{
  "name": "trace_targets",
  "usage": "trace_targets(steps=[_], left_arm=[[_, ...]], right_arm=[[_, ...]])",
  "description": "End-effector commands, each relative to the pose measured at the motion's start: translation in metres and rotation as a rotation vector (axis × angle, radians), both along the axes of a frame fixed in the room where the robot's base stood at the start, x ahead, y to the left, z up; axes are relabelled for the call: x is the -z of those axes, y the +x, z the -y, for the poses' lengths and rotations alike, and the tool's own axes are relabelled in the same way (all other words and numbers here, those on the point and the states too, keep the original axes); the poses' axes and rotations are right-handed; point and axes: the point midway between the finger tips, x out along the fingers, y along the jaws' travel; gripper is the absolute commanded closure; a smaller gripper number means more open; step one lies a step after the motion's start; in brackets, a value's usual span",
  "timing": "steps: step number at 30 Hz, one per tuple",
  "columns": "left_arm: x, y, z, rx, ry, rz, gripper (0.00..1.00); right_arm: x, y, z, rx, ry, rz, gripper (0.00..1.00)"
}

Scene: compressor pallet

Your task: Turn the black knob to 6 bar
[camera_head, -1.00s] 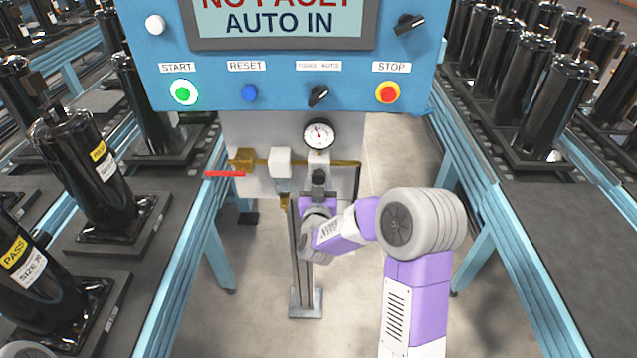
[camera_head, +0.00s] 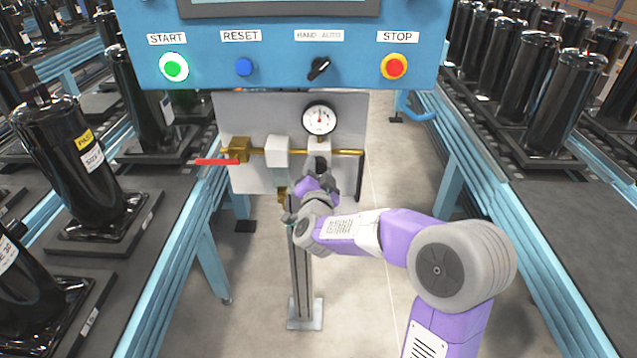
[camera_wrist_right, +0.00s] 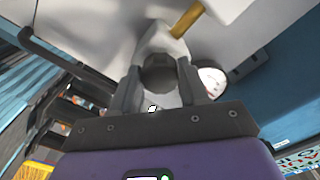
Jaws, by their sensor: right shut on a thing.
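The black knob (camera_head: 320,163) sits under the white regulator body, below a round pressure gauge (camera_head: 319,119). My right gripper (camera_head: 320,179) reaches it from below, with a finger on either side. In the right wrist view the dark knob (camera_wrist_right: 159,76) is between the two grey fingers of my right gripper (camera_wrist_right: 160,88), which is shut on it. The gauge (camera_wrist_right: 212,80) shows at an angle there, partly behind a finger. In the head view its needle points roughly upward, but the scale is too small to read. My left gripper is out of view.
A blue control panel (camera_head: 290,75) with start, reset, selector and stop controls hangs above. A brass pipe (camera_head: 345,152) with a red-handled valve (camera_head: 215,161) runs beside the regulator. Conveyors with black compressors flank both sides. A metal post (camera_head: 303,275) stands below.

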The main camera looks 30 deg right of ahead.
Motion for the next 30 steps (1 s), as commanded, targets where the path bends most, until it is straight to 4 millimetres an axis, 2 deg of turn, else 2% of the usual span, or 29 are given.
trace_targets(steps=[1, 3, 15, 22, 30], left_arm=[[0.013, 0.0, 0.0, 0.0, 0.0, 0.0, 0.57], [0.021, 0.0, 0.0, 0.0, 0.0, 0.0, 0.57], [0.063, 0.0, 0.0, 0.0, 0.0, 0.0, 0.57], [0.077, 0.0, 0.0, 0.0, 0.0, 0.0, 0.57], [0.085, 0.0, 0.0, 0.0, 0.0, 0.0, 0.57]], right_arm=[[0.005, 0.0, -0.001, -0.002, 0.04, 0.025, 0.86], [0.005, 0.0, -0.001, -0.002, 0.098, 0.061, 0.86], [0.004, 0.0, -0.001, -0.002, 0.397, 0.241, 0.86], [0.002, 0.0, -0.001, -0.002, 0.514, 0.312, 0.86], [0.001, 0.001, -0.002, -0.003, 0.583, 0.354, 0.86]])
